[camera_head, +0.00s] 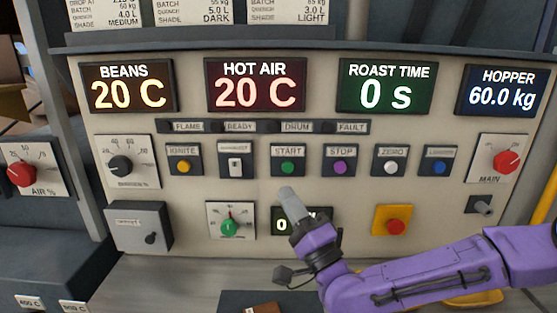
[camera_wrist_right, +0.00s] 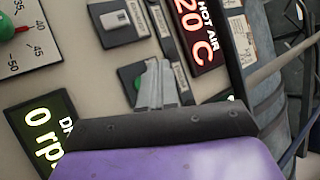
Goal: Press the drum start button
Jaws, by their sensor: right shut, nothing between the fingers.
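The green START button (camera_head: 288,167) sits on a dark plate below the DRUM label on the cream panel. My right gripper (camera_head: 287,191) is shut and empty, its fingertips pointing up at the panel just below the button's plate in the head view. In the right wrist view the shut fingers (camera_wrist_right: 154,68) lie over the START plate (camera_wrist_right: 128,73), and a sliver of the green button (camera_wrist_right: 138,83) shows beside them. Whether the tips touch the panel cannot be told. The drum display (camera_wrist_right: 45,130) reads 0 rpm. My left gripper is not in view.
The purple STOP button (camera_head: 340,167) is right of START, the white rocker switch (camera_head: 236,166) left. A green dial (camera_head: 229,227) and red button on yellow (camera_head: 396,226) sit lower. The roast time display (camera_head: 385,87) reads 0 s.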

